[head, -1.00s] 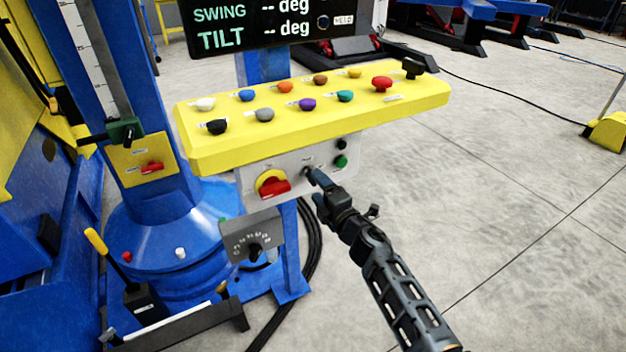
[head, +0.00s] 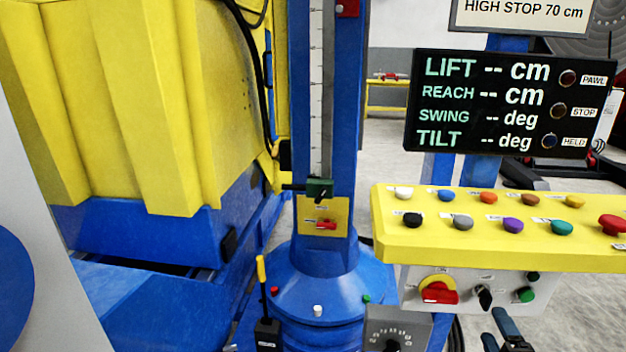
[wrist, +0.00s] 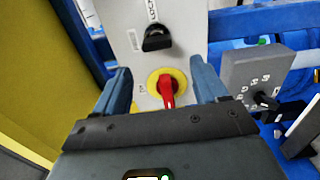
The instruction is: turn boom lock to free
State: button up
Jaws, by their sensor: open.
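The panel under the yellow console carries a black knob (head: 484,297) and a red switch on a yellow disc (head: 438,291). In the wrist view the black knob (wrist: 156,38) has a sideways label, perhaps ending in LOCK, too small to be sure. A small red lever (head: 326,224) sits on a yellow plate on the blue column; its labels are unreadable. I cannot tell for sure which is the boom lock. My gripper (head: 499,331) is open and empty, below the black knob. In the wrist view its fingers (wrist: 165,82) frame the red switch (wrist: 167,88), apparently without touching.
The yellow console (head: 500,245) with several coloured knobs juts out above the panel. A grey dial box (head: 397,328) hangs below left. The display (head: 500,105) stands above. A yellow-handled lever (head: 262,285) rises by the column's blue base (head: 325,275).

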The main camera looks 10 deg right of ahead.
jog(key=s+a+m+y, duration=0.1)
jog(key=s+a+m, duration=0.2)
jog(key=s+a, duration=0.6)
jog(key=s+a+m+y, duration=0.25)
jog(key=s+a, duration=0.45)
jog(key=s, duration=0.4)
jog(key=s+a+r+m+g, duration=0.1)
jog(key=s+a+r+m, duration=0.2)
jog(key=s+r, duration=0.3)
jog(key=s+a+r+m+g+y, duration=0.1)
jog(key=s+a+r+m, duration=0.2)
jog(key=s, duration=1)
notch_tip(320, 180, up, 4)
jog(key=m, duration=0.3)
jog(key=shift+s+a+g, duration=0.3)
jog(key=shift+o, duration=0.2)
jog(key=shift+y, duration=0.25)
